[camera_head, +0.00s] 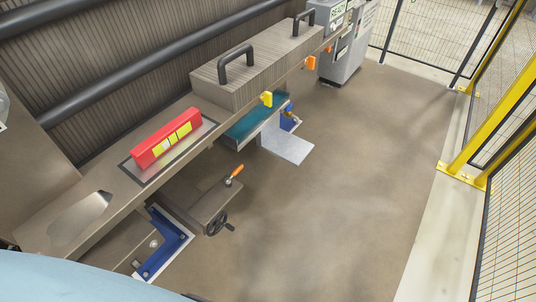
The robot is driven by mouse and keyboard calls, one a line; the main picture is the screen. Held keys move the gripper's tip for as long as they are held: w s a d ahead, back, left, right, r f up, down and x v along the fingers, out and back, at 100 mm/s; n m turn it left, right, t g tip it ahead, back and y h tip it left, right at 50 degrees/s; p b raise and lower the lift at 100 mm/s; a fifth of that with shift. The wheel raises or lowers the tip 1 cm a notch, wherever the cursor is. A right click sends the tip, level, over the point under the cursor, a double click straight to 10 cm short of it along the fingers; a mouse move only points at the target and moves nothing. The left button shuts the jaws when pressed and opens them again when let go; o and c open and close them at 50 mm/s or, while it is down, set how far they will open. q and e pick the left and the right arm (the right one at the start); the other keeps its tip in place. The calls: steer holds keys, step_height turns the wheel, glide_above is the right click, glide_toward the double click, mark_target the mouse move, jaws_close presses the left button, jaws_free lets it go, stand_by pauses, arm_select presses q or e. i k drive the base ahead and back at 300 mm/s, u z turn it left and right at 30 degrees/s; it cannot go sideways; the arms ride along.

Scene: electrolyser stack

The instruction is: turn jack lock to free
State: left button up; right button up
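A small lever with an orange grip (235,174) stands tilted on top of a brown box-shaped unit (208,203) low beside the bench. It looks like the jack lock, though no label on it can be read. A black handwheel (219,225) with a crank knob sits on the front end of the same unit. The grip points up and to the right, and nothing touches it. Neither of my grippers shows in the head view.
A grey cabinet (345,55) and yellow-framed fence (490,110) bound the clear floor.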

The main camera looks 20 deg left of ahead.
mark_target(227, 180)
steer(key=u, duration=0.35)
steer(key=i, duration=1)
steer(key=u, duration=1.1)
steer(key=i, duration=0.3)
steer(key=u, duration=0.35)
